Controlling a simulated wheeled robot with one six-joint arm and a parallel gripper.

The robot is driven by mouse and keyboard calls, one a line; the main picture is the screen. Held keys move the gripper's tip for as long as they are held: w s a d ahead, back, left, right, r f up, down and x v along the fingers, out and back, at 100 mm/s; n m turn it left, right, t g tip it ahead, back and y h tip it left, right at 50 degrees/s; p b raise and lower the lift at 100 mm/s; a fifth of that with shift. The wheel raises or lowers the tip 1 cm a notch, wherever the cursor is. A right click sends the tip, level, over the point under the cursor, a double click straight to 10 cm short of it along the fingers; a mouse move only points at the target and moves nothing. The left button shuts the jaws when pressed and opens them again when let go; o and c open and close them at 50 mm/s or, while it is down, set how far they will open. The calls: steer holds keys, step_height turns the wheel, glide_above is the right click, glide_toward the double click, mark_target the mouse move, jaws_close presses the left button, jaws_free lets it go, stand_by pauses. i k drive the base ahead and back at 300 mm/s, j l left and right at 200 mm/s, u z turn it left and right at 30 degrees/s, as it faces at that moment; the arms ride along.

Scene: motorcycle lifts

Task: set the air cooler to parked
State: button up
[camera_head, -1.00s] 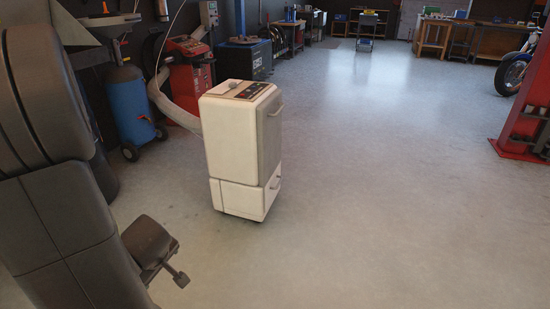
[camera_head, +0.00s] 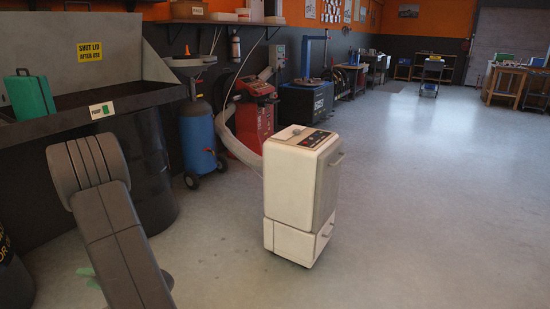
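The air cooler (camera_head: 290,190) is a white upright cabinet standing on the floor near the middle of the head view. Its top carries a dark control panel (camera_head: 314,139) with small coloured marks, and a light raised piece beside it. Handles show on its right side. The panel's settings are too small to read. My arm rises at the lower left, apart from the cooler and to its left. Only a small dark part, perhaps of my gripper (camera_head: 168,281), shows beside the arm link; its fingers cannot be made out.
A dark drum (camera_head: 148,185) stands under a sink-like basin at left. A blue tank (camera_head: 197,140) on wheels and a red machine (camera_head: 254,115) stand behind the cooler. A pale hose (camera_head: 235,148) curves down behind it. The floor to the right is open.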

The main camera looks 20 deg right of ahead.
mark_target(301, 181)
steer(key=i+l+z, duration=0.1)
steer(key=z, duration=0.3)
steer(key=i+l+z, duration=0.1)
steer(key=z, duration=0.35)
steer(key=i+l+z, duration=0.1)
steer(key=z, duration=0.3)
steer(key=i+z, duration=0.1)
steer(key=z, duration=0.35)
steer(key=i+j+z, duration=0.15)
steer(key=i, duration=0.3)
steer(key=i+j+z, duration=0.2)
steer(key=i, duration=0.25)
steer(key=i+j+z, duration=0.15)
steer(key=i, duration=0.3)
